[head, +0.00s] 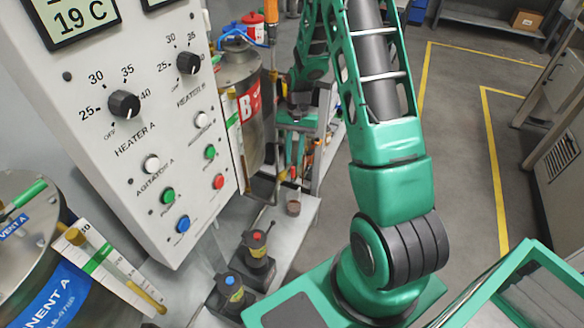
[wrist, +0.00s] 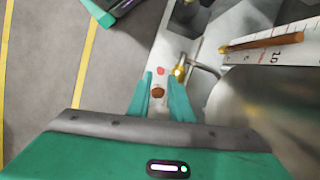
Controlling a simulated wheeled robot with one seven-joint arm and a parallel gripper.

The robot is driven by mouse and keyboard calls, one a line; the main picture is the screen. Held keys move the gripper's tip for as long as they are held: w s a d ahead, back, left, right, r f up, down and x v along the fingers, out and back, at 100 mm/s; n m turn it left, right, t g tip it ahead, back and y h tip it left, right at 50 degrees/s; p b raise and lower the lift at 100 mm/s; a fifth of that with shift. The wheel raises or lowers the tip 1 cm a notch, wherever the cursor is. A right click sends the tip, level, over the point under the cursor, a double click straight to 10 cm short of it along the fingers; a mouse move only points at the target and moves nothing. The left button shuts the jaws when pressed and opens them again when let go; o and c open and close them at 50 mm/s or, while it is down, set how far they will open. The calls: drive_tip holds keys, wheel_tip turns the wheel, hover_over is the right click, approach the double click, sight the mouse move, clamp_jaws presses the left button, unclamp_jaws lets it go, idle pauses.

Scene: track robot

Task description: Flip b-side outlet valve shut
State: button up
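The B tank (head: 240,85), a metal vessel with a red "B" label, stands behind the control panel in the head view. In the wrist view, its curved metal side (wrist: 275,110) fills the right. A brass outlet valve (wrist: 180,72) with a bent metal pipe sits beyond my right fingertip; its handle position is unclear. My gripper (wrist: 161,80) is open, with two green fingers apart and nothing held. In the head view, my gripper (head: 294,165) hangs right of the B tank, partly hidden. A small cup with brown contents (wrist: 158,92) shows between the fingers, below them.
The control panel (head: 130,120) with knobs and buttons stands at left, near tank A (head: 30,240). Two dark pump units with a red knob (head: 257,240) and a blue knob (head: 230,281) stand on the bench. Open grey floor (head: 455,130) with yellow lines lies to the right.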

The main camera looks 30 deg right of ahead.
drive_tip(key=shift+v, duration=1.75)
